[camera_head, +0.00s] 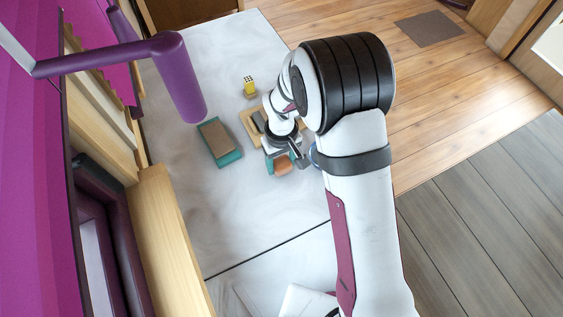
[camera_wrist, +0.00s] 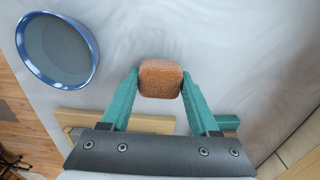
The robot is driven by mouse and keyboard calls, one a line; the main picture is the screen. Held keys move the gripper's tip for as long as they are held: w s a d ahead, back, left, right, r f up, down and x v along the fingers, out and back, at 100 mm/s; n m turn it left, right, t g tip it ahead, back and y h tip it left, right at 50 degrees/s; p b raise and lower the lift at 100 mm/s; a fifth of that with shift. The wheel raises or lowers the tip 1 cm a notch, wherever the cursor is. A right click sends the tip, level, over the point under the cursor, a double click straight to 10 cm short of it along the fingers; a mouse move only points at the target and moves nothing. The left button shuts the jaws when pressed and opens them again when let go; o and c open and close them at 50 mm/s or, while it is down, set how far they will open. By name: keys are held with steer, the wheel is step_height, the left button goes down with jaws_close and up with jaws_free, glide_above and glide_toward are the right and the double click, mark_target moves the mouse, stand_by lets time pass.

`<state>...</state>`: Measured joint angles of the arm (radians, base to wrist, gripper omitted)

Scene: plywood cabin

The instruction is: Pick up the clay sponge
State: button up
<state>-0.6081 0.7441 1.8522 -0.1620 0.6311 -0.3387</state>
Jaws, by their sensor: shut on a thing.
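The clay sponge (camera_wrist: 160,79) is a small orange-brown block with rounded corners. My gripper (camera_wrist: 160,90) is shut on it, with one teal finger pressed to each side in the wrist view. In the head view, the sponge (camera_head: 282,165) shows at the end of my gripper (camera_head: 283,160), over the pale tabletop. I cannot tell whether the sponge touches the table or hangs just above it.
A blue bowl (camera_wrist: 90,72) stands close by, mostly hidden behind my arm in the head view. A wooden frame or tray (camera_head: 247,125) lies behind the gripper. A teal block with a brown top (camera_head: 220,144) is to the left, and a yellow cube (camera_head: 249,88) farther back.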

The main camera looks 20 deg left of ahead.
mark_target(285, 162)
steer(key=r, duration=0.4)
steer(key=shift+w+d+r, duration=0.1)
steer(key=shift+d+r, duration=0.05)
steer(key=shift+d, duration=0.2)
steer(key=d+r, duration=0.6)
steer(key=d, duration=0.5)
steer(key=shift+w+r, duration=0.15)
steer(key=shift+w, duration=0.15)
steer(key=o, duration=0.6)
steer(key=c, duration=0.5)
steer(key=shift+o, duration=0.2)
steer(key=shift+w+a, duration=0.1)
steer(key=shift+w, duration=0.05)
steer(key=shift+w+a+f, duration=0.25)
steer(key=shift+w+f, duration=0.75)
steer(key=shift+f, duration=0.25)
steer(key=shift+w+a+f, duration=0.3)
steer(key=shift+w+f, duration=0.7)
steer(key=shift+f, duration=0.3)
steer(key=shift+w+a+f, duration=0.25)
steer(key=shift+w+f, duration=0.75)
steer(key=shift+f, duration=0.25)
